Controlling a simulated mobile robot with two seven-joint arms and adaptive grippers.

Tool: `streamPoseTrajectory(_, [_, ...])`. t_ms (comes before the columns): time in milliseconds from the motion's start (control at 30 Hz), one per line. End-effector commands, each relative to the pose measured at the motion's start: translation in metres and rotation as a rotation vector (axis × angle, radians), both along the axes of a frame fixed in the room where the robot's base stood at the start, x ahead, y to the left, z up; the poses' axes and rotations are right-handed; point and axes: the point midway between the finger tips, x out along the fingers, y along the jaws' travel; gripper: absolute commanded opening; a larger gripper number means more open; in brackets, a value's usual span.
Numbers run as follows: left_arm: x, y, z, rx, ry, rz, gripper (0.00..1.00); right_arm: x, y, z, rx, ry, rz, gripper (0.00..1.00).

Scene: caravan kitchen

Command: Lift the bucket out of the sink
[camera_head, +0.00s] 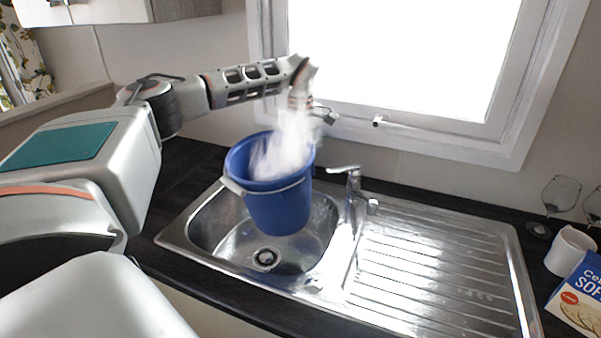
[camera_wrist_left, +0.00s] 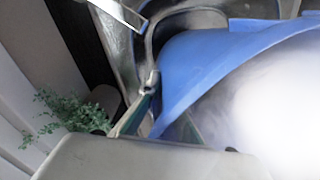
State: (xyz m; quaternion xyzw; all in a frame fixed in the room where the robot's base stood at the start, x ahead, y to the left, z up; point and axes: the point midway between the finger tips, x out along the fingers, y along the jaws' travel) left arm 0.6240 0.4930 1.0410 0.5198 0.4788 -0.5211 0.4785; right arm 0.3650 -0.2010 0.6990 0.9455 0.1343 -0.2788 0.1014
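A blue bucket (camera_head: 278,208) with a pale handle hangs over the back of the steel sink basin (camera_head: 208,222). Its base looks clear of the basin floor, and it is nearly upright. It also shows in the left wrist view (camera_wrist_left: 215,58). A white haze fills its mouth and covers much of my left gripper (camera_head: 290,140), which reaches down to it from above. In the left wrist view, the fingers of my left gripper (camera_wrist_left: 165,122) lie on either side of the rim and look shut on it. My right gripper is not in view.
A tap (camera_head: 352,185) stands just right of the bucket. The ribbed drainboard (camera_head: 430,270) is empty. A white mug (camera_head: 568,250), glasses (camera_head: 560,195) and a box (camera_head: 580,295) stand at the far right. The window (camera_head: 400,60) is behind. A plant (camera_wrist_left: 60,118) shows in the wrist view.

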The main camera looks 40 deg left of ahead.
Motion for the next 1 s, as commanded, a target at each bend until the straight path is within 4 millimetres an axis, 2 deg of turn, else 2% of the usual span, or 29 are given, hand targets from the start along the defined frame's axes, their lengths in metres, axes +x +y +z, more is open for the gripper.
streamPoseTrajectory(33, [0.002,-0.001,0.009,-0.003,-0.007,0.001,0.00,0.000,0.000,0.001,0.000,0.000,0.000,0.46])
streamPoseTrajectory(400, [0.001,-0.001,0.033,-0.002,-0.006,0.000,0.00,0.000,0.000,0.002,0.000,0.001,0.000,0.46])
streamPoseTrajectory(1000, [0.001,-0.001,0.046,-0.002,-0.005,0.000,0.00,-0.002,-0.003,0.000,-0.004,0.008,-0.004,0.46])
